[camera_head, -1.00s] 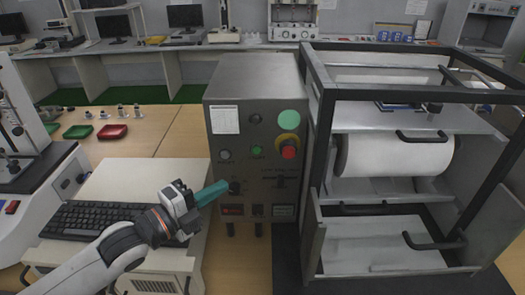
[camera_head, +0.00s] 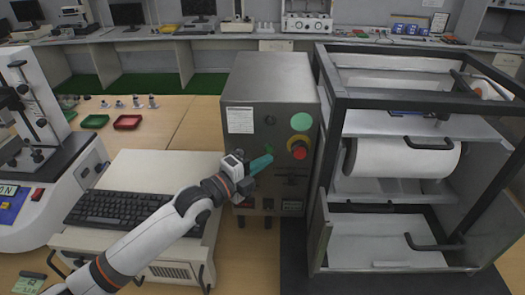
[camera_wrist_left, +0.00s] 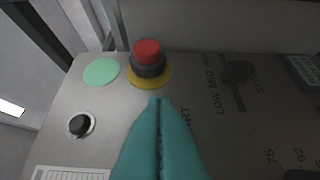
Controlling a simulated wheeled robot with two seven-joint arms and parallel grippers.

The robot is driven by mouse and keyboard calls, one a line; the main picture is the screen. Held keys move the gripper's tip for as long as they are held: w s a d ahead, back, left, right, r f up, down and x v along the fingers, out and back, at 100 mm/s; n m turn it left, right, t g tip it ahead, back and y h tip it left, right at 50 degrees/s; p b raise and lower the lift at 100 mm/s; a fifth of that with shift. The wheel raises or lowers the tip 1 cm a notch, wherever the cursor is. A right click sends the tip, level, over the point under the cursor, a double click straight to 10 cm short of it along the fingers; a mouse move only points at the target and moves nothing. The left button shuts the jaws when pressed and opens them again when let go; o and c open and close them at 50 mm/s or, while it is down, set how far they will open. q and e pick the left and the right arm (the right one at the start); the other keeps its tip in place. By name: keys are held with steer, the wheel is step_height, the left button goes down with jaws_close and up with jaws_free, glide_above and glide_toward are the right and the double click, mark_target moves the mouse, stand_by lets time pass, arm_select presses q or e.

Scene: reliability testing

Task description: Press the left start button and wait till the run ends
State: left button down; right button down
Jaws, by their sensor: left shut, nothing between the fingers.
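The grey control box (camera_head: 235,180) stands mid-picture in the head view. My left gripper (camera_head: 265,160), with teal fingers, is shut and empty, its tips at the panel just below a small green button (camera_head: 268,148). In the left wrist view the shut fingers (camera_wrist_left: 160,108) cover that button and part of a label ending in "ART". Whether the tips touch the panel I cannot tell. A red mushroom button (camera_head: 299,153) on a yellow ring is right of the tips; it also shows in the wrist view (camera_wrist_left: 147,55). My right gripper is not in view.
A black knob (camera_wrist_left: 80,124) and a flat green disc (camera_head: 301,121) are also on the panel. An open-framed machine with a white roller (camera_head: 405,158) stands close on the right. A keyboard (camera_head: 118,210) lies below my left arm.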

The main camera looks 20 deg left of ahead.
mark_target(267, 149)
arm_select(q)
steer(key=shift+w+a, duration=0.4)
steer(key=shift+w, duration=0.45)
steer(key=shift+w+a+b, duration=0.25)
steer(key=shift+w+b, duration=0.35)
steer(key=shift+r, duration=0.2)
steer(key=shift+w, duration=0.1)
